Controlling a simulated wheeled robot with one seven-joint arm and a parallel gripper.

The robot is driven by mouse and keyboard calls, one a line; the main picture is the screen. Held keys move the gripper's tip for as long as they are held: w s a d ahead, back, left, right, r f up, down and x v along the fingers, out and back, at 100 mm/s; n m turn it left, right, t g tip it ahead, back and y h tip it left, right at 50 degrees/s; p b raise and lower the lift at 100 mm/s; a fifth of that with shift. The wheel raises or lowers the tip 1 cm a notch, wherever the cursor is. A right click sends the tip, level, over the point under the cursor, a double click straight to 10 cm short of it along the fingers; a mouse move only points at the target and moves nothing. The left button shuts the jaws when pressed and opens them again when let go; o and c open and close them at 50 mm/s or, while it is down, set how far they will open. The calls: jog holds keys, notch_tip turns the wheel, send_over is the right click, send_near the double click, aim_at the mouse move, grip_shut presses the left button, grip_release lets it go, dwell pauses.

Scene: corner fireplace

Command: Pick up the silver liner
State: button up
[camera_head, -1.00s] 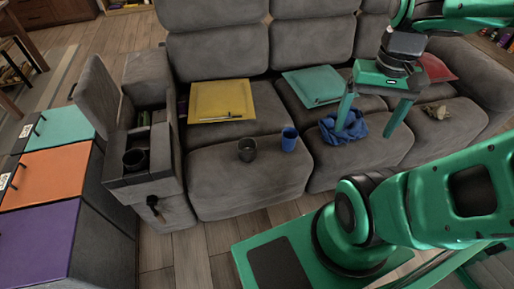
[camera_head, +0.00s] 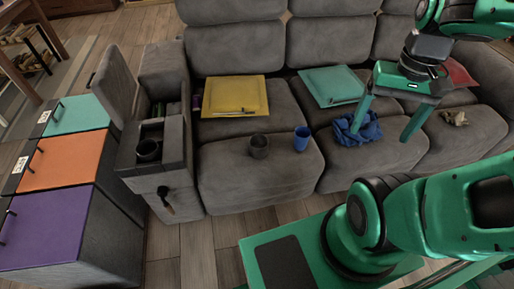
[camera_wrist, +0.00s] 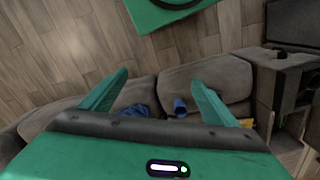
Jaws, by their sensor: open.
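Nothing plainly silver shows, so I cannot tell which thing is the silver liner. A dark round cup-like piece (camera_head: 148,150) sits in the open compartment of the sofa's left armrest. A dark grey cup (camera_head: 258,147) stands on the left seat, with a blue cup (camera_head: 301,139) to its right. My gripper (camera_head: 382,134) is open and empty, pointing down in front of the sofa seats, with its left finger overlapping a blue cloth (camera_head: 366,130) in the picture. In the wrist view, my gripper (camera_wrist: 160,78) has its fingers spread, with the blue cup (camera_wrist: 180,106) between them.
The grey sofa (camera_head: 245,185) holds a yellow folder-like square (camera_head: 233,92), a teal one (camera_head: 325,82) and a crumpled beige thing (camera_head: 454,117). A cabinet with teal, orange and purple tops (camera_head: 62,170) stands at left. Wooden floor (camera_head: 190,240) lies in front.

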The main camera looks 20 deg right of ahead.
jog(key=shift+o, duration=0.5)
jog(key=m+t+y, duration=0.9)
jog(key=m+y, duration=0.1)
jog(key=m, duration=1)
send_near(251, 141)
jog(key=shift+x, duration=2.95)
jog(key=shift+a, duration=0.1)
jog(key=c, duration=1.2)
